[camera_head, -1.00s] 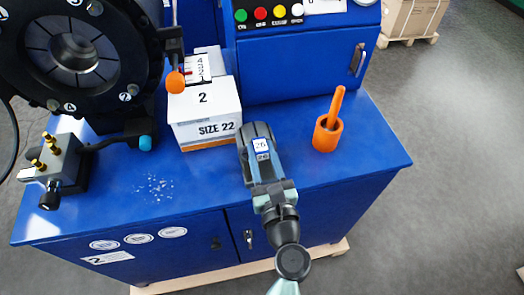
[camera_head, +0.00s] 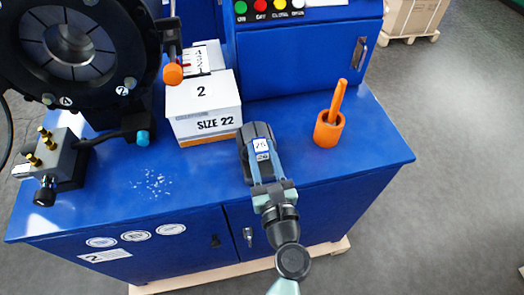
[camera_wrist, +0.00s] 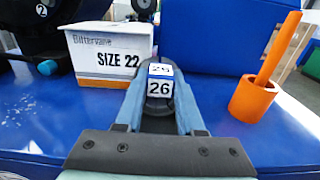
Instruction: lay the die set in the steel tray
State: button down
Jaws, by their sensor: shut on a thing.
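A dark die set with a white label reading 26 (camera_head: 262,146) is held between the two fingers of my gripper (camera_head: 263,165). In the wrist view the die set (camera_wrist: 160,88) sits between the bluish fingers of my gripper (camera_wrist: 160,118), its label facing the camera. My gripper is shut on it, over the front middle of the blue bench top. I cannot tell the gap between the die set and the bench. No steel tray shows in either view.
A white SIZE 22 box (camera_head: 204,108) stands just left of the die set. An orange cup with an orange handle (camera_head: 329,126) stands to the right. The black crimper head (camera_head: 72,50) and a valve block (camera_head: 52,160) are at left. The bench top (camera_head: 375,150) is clear at far right.

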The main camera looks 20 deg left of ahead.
jog(key=shift+r, duration=0.2)
jog(key=shift+c, duration=2.2)
grip_release()
jog(key=shift+f, duration=0.1)
jog(key=shift+s+f, duration=0.1)
jog(key=shift+f, duration=0.4)
jog(key=b+v, duration=0.1)
jog(key=v, duration=1.2)
jog(key=shift+r+b, duration=0.35)
